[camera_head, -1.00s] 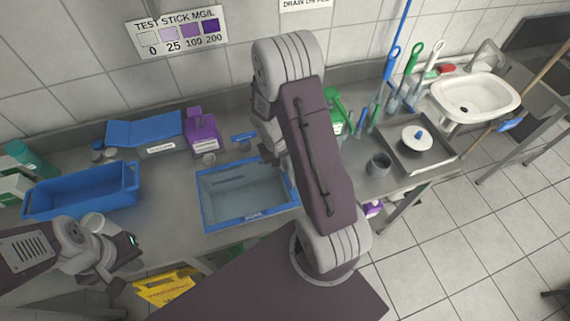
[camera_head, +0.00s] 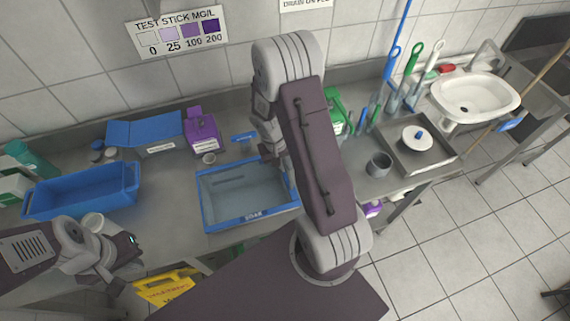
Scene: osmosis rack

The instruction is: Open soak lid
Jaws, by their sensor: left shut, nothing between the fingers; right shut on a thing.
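The soak tub (camera_head: 251,216) is a blue-rimmed rectangular bin with a SOAK label on its front, set in the middle of the counter. A pale see-through grey surface (camera_head: 235,195) fills its rim; I cannot tell clearly where the lid ends and the tub begins. My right gripper (camera_head: 268,155) is at the back right of the tub, shut on the soak lid by its edge, though my arm hides most of the contact. My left gripper (camera_head: 128,262) is shut and empty at the lower left, in front of the counter, apart from the tub.
A blue basin (camera_head: 85,192) stands left of the tub, with a white cup (camera_head: 94,222) before it. Behind are a blue-lidded box (camera_head: 145,130) and a purple container (camera_head: 203,133). Right are a grey cup (camera_head: 379,164), a metal tray (camera_head: 440,155) and a sink (camera_head: 475,95).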

